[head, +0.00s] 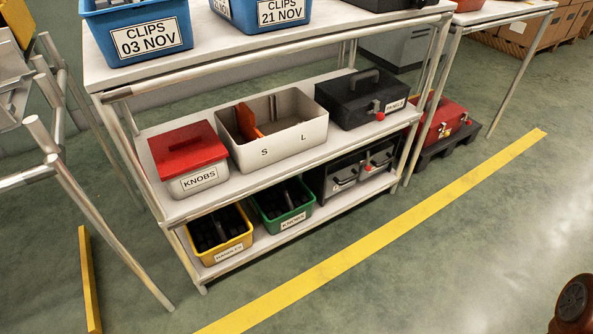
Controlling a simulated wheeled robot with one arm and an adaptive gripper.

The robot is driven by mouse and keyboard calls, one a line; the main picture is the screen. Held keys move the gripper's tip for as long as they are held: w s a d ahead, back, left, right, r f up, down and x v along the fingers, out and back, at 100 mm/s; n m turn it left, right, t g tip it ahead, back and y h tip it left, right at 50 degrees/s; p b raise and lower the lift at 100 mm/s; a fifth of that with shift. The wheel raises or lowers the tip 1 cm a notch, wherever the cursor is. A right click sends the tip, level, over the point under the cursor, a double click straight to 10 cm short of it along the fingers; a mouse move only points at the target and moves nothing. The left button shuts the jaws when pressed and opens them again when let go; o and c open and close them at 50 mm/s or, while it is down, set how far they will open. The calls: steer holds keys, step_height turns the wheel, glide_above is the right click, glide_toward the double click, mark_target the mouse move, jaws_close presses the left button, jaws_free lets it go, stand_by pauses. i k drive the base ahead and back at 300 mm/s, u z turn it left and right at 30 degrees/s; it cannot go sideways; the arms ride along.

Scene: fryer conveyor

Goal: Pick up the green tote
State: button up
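The green tote (272,223) stands upright on the bottom shelf of the white rack, at the middle of the head view. My gripper is not in view.
The middle shelf holds a red-lidded KNOBS box (190,162), a grey divided bin (300,140) and a black case (362,98). Blue CLIPS bins (110,30) stand on top. A metal frame (75,190) is at left. Floor in front is clear, with a yellow line (390,233).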

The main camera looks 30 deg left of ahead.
mark_target(283, 205)
steer(key=i, duration=1.7)
steer(key=u, duration=4.95)
